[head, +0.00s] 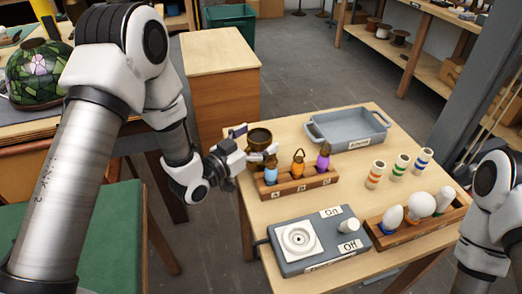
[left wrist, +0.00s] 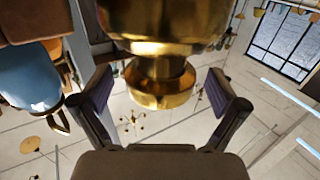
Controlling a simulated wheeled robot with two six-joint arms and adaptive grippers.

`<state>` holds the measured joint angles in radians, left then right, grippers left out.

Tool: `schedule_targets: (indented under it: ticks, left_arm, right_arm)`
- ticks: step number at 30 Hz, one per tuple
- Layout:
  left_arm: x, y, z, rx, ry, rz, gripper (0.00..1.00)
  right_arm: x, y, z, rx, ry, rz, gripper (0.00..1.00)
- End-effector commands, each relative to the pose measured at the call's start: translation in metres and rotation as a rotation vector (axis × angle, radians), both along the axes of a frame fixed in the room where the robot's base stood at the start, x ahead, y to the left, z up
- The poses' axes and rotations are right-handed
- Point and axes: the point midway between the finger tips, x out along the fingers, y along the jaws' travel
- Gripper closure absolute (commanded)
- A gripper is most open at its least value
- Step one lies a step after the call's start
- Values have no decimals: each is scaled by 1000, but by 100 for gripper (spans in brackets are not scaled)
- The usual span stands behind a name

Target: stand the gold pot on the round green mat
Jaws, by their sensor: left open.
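The gold pot (head: 259,138) is at the far left corner of the light wooden table, behind the rack of coloured holders. My left gripper (head: 250,144) is at the pot, coming from the left, with its jaws open. In the left wrist view, the pot's narrow neck and flared end (left wrist: 160,85) lie between the two open fingers of the gripper (left wrist: 157,92), with a gap on each side. I cannot make out a round green mat in either view. My right arm shows at the right edge, but its gripper is out of view.
The wooden rack (head: 297,184) with blue, orange and purple pieces stands close by my left gripper. A grey tray (head: 347,143), striped spools (head: 400,167), a switch box (head: 310,262) and a bulb rack (head: 415,228) take up the table. A wooden cabinet (head: 219,85) stands behind.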

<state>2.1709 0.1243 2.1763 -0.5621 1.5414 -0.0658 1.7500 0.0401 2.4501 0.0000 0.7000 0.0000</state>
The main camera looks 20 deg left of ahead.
Motion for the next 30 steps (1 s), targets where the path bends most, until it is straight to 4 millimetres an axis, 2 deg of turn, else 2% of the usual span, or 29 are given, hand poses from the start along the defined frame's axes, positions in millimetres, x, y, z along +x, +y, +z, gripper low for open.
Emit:
schedule_targets:
  ticks: [7,11,12,14,15,24,27,30]
  left_arm:
    - [4,-2,-1,-1,2,1,3]
    - [4,-2,0,-1,2,1,49]
    - [4,-2,0,-1,2,1,63]
    - [4,-2,-1,-1,2,1,84]
    - [4,-2,-1,-1,2,1,99]
    - [4,-2,3,-1,0,1,100]
    - [4,-2,13,-1,-3,1,100]
    - [4,-2,31,-2,-6,1,100]
  right_arm:
    - [0,0,1,0,0,0,60]
    - [0,0,1,0,0,0,60]
    - [0,0,1,0,0,0,60]
    - [0,0,0,0,0,0,60]
    - [0,0,0,0,0,0,60]
    - [0,0,0,0,0,0,60]
    - [0,0,0,0,0,0,60]
    - [0,0,-1,0,0,0,60]
